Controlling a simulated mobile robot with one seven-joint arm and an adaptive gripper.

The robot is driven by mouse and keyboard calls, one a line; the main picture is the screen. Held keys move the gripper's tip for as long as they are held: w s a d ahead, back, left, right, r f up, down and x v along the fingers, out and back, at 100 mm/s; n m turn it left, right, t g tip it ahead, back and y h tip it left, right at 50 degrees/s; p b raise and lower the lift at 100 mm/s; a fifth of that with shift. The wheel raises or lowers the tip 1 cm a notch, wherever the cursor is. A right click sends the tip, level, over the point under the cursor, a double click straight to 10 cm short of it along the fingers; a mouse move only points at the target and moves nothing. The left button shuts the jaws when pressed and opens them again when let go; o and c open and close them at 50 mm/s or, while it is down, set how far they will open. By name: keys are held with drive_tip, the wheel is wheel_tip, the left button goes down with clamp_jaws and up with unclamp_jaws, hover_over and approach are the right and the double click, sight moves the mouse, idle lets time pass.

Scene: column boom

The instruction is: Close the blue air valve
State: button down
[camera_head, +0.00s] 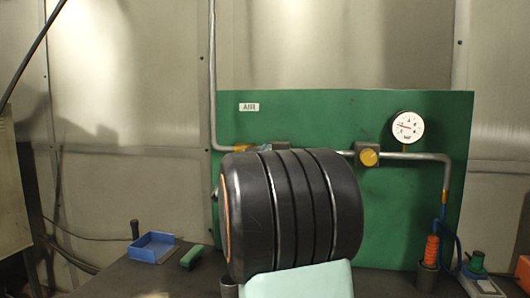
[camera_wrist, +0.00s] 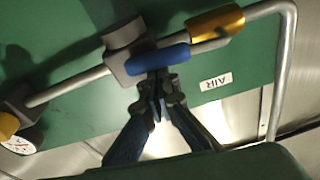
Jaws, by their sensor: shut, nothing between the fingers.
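In the wrist view the blue valve handle (camera_wrist: 158,59) lies across the front of the grey valve body (camera_wrist: 125,47), roughly along the pipe. My gripper (camera_wrist: 157,92) is shut, with its fingertips together at the lower edge of the handle, near its middle. Nothing shows between the fingers. Whether the tips touch the handle or stop just short of it, I cannot tell. A brass fitting (camera_wrist: 215,23) sits on the pipe beside the handle's right end. In the head view a large dark ribbed body hides most of the valve and my gripper.
A green panel (camera_head: 420,220) carries the pipe (camera_head: 412,156), a yellow round knob (camera_head: 369,157), a pressure gauge (camera_head: 407,127) and an AIR label (camera_head: 249,107).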

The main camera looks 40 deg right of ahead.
drive_tip(key=shift+f, duration=0.2)
drive_tip(key=w+a+f+m+g+b, duration=0.1)
drive_tip(key=w+a+f+m+b, duration=0.1)
drive_tip(key=m, duration=0.7)
drive_tip(key=w+a+f+m+g+b, duration=0.2)
drive_tip(key=w+f+m+b, duration=0.1)
drive_tip(key=f+m, duration=0.4)
drive_tip(key=shift+a+m+g+b, duration=0.25)
drive_tip(key=shift+m+b, duration=0.35)
drive_tip(key=shift+m, duration=0.7)
drive_tip(key=shift+w+f, duration=0.1)
drive_tip(key=shift+f, duration=0.05)
drive_tip(key=shift+d, duration=0.1)
drive_tip(key=s+a, duration=0.5)
drive_tip(key=s, duration=0.2)
drive_tip(key=shift+s+a, duration=0.3)
drive_tip(key=shift+s, duration=0.05)
